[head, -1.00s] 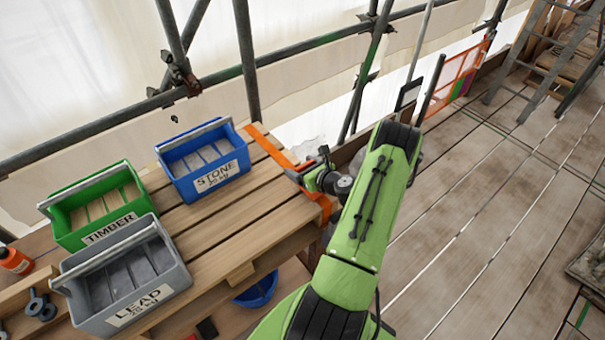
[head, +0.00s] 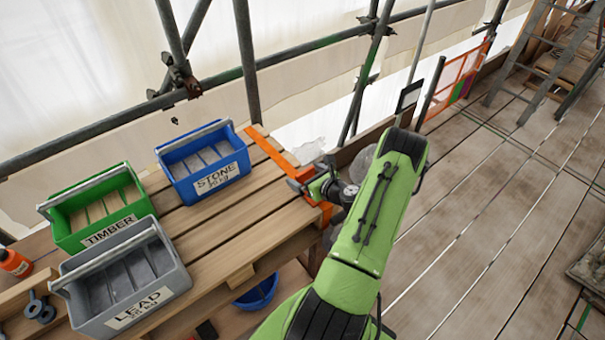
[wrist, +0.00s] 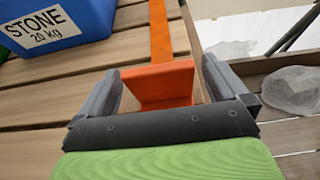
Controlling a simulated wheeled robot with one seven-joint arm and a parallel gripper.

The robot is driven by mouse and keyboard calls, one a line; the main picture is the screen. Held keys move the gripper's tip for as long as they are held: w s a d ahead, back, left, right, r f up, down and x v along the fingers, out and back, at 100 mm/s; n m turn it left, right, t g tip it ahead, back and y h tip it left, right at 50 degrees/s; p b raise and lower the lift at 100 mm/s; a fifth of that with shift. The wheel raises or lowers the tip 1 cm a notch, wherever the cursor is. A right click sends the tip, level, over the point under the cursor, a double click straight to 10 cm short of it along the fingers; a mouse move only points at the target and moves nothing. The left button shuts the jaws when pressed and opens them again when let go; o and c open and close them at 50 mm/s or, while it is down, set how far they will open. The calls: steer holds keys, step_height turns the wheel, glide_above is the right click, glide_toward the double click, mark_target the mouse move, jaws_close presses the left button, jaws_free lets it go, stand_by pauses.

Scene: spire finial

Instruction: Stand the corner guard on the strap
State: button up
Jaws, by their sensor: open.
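The orange corner guard (wrist: 158,82) is an L-shaped piece with an upright face, seen between my fingers in the wrist view. The flat orange strap (wrist: 160,35) runs away behind it over the planks. In the head view the strap (head: 268,145) crosses the pallet's right end. My gripper (wrist: 160,75) is open around the guard, with a visible gap at its left side. In the head view my gripper (head: 308,173) is low at the pallet's right edge and hides much of the guard. The guard's bottom contact is hidden.
A blue STONE bin (head: 203,160) stands left of the strap. A green TIMBER bin (head: 98,210) and grey LEAD bin (head: 122,280) are farther left. Scaffold poles (head: 246,60) rise behind. A clear crumpled bag (wrist: 293,90) lies right of my gripper.

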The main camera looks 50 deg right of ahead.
steer(key=v, duration=1)
steer(key=shift+w+a+r+n, duration=0.15)
steer(key=shift+w+r+n, duration=0.05)
steer(key=shift+n, duration=0.1)
steer(key=w+a+r+n+g+y, duration=0.2)
steer(key=w+a+r+n, duration=0.15)
steer(key=a+n, duration=0.35)
steer(key=w+a+r+n+g+y, duration=0.2)
steer(key=a+r+n, duration=0.2)
steer(key=a+n, duration=0.3)
steer(key=w+a+r+n+g+y, duration=0.2)
steer(key=w+a+r+n+y, duration=0.15)
steer(key=a+n, duration=0.35)
steer(key=s+a+r+n+h, duration=0.2)
steer(key=s+a+r+n, duration=0.4)
steer(key=s+n, duration=0.2)
steer(key=s+a+r+n+g+h, duration=0.1)
steer(key=s+a+r+n+h, duration=0.1)
steer(key=s+a+r+n, duration=0.4)
steer(key=s+r+n, duration=0.1)
steer(key=s+n, duration=0.1)
steer(key=n, duration=0.1)
steer(key=shift+a+g, duration=0.15)
steer(key=shift+g, duration=0.15)
steer(key=shift+s+h, duration=0.1)
steer(key=shift+h, duration=0.15)
